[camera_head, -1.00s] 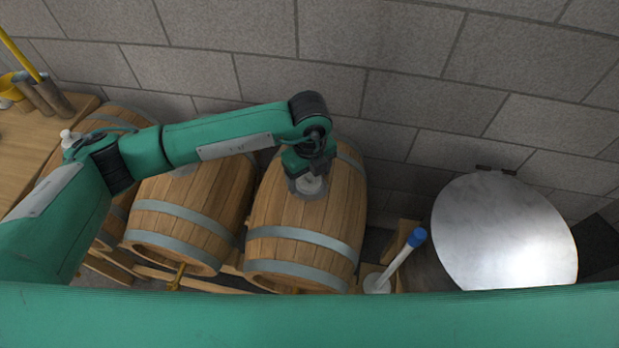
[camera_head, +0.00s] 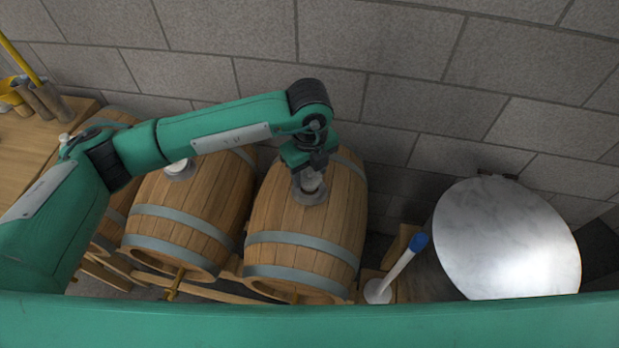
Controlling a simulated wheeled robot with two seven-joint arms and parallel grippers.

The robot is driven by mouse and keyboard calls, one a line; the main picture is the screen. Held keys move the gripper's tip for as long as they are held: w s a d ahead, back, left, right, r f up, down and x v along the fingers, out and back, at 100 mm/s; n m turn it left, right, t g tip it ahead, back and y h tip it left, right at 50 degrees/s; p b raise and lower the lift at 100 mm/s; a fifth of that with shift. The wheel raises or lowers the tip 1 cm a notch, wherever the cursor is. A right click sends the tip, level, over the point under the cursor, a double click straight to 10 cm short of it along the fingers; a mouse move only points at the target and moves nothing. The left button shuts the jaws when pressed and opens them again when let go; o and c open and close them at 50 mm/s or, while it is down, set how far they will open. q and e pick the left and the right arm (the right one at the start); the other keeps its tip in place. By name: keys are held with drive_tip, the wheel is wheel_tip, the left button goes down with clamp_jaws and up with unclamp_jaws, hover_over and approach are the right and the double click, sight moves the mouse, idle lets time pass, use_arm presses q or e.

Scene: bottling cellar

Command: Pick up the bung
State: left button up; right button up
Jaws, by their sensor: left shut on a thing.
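My left gripper (camera_head: 311,173) is over the top of the right-hand wooden barrel (camera_head: 292,228), with its jaws pointing down. It is shut on a small whitish bung (camera_head: 311,182), which shows just below the jaws. Behind the bung is a grey round plate on the barrel top. I cannot tell whether the bung is clear of the barrel. My right gripper does not show. A green arm link of mine crosses the bottom of the picture.
A middle barrel (camera_head: 178,212) has its own white bung (camera_head: 178,168) on top. A marbled round tabletop (camera_head: 505,238) stands at the right. A white rod with a blue end (camera_head: 401,267) leans between. A wooden bench (camera_head: 22,150) is at left; the stone wall is close behind.

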sight(310, 169)
use_arm(q)
wheel_tip(310, 169, up, 17)
drive_tip(key=b, duration=0.3)
drive_tip(key=shift+f+b, duration=0.15)
drive_tip(key=shift+b, duration=0.25)
drive_tip(key=shift+a, duration=0.1)
